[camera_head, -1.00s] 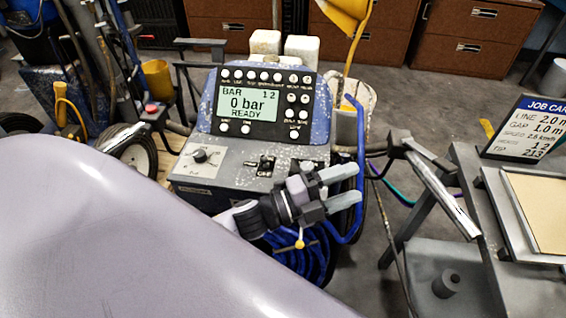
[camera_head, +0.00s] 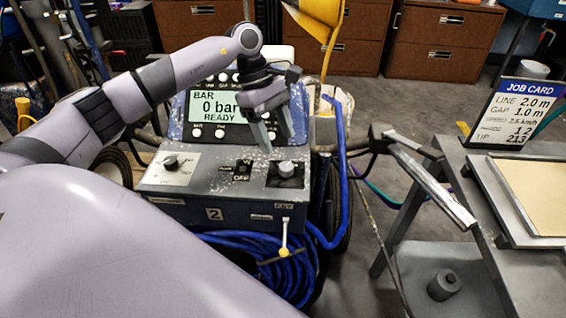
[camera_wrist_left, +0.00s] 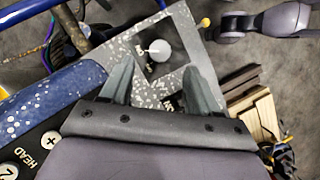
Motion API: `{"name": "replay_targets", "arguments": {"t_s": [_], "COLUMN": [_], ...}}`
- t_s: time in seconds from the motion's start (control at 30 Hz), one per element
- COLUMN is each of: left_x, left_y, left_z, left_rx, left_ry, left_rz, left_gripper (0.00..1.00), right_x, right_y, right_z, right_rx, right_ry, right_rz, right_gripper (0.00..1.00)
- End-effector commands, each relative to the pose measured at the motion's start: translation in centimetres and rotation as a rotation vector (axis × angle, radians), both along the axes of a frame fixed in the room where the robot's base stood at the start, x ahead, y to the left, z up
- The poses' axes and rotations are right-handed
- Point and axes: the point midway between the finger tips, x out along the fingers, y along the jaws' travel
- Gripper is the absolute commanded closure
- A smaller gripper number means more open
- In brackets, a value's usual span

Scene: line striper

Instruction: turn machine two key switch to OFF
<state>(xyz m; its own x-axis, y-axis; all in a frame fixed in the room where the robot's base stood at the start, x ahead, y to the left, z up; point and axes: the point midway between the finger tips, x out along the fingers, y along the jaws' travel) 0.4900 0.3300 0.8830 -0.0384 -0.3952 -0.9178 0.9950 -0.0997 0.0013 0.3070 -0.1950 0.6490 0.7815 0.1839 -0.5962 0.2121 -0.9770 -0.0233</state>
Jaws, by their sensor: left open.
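Machine two's grey panel (camera_head: 205,187) carries a "2" plate on its front. The small black switch marked OFF (camera_head: 243,167) sits in the middle of the panel top. Its exact setting is too small to tell. My left gripper (camera_head: 277,145) is open and empty, pointing down above the panel's back edge, behind and right of the switch, partly covering the display. In the left wrist view, a dark plate with white marking (camera_wrist_left: 171,103) shows between the open fingers, partly hidden. A round pale knob (camera_wrist_left: 160,50) on a dark plate lies just beyond the fingertips. My right gripper is not in view.
The display (camera_head: 215,105) reads 0 bar, READY. Another knob (camera_head: 170,162) is at the panel's left. A yellow-tipped lever (camera_head: 284,252) and coiled blue hose (camera_head: 245,245) are at the front. A job card (camera_head: 525,112) stands on the bench at right.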

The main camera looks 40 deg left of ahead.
Motion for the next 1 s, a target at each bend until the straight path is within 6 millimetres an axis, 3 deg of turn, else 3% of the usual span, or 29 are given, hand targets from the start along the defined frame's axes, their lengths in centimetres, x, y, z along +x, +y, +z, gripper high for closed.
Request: {"name": "replay_targets", "arguments": {"t_s": [0.1,0.5,0.87,1.0], "left_x": [-0.1,-0.3,-0.3,-0.3], "left_y": [0.3,-2.0,-2.2,-2.2], "left_z": [-0.7,-5.7,-6.4,-6.4], "left_rx": [0.021,0.016,0.016,0.016], "left_ry": [0.002,0.002,0.000,0.000], "left_rz": [-0.007,-0.007,-0.005,-0.005], "left_gripper": [0.39,0.39,0.39,0.81], "right_x": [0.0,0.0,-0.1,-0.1], "right_y": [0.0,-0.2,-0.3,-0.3], "right_z": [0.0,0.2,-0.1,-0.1], "right_rx": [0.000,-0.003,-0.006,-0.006], "right_ry": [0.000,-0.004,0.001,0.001], "right_rz": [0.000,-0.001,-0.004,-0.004], "right_gripper": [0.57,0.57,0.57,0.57]}}
